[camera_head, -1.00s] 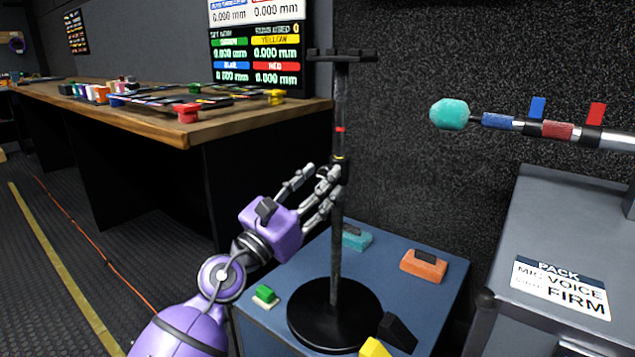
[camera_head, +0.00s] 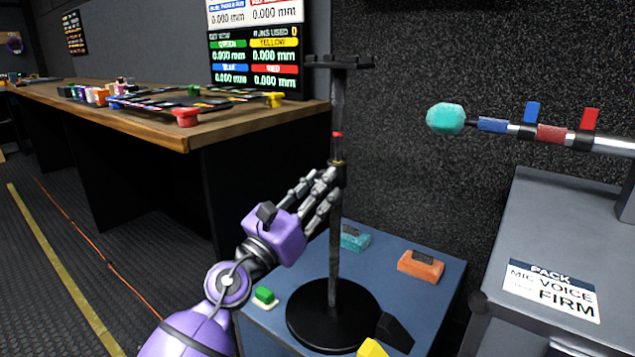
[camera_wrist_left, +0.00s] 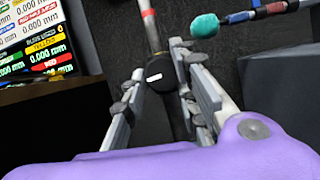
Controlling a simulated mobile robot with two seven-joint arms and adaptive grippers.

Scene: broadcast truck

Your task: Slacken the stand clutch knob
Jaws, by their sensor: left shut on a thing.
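A black stand with a round base (camera_head: 334,315) stands upright on a blue-topped box. A red band (camera_head: 338,134) marks its pole. The clutch knob is a black round piece with a white mark in the left wrist view (camera_wrist_left: 158,75), on the pole. My left gripper (camera_head: 331,178) reaches the stand from the left at the clutch, just below the red band. In the left wrist view its fingers (camera_wrist_left: 157,84) lie on both sides of the knob, shut on it. In the head view the fingers hide most of the knob.
A boom with a teal tip (camera_head: 446,118) juts in from the right above a grey case (camera_head: 550,230). A wooden bench (camera_head: 150,126) stands left.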

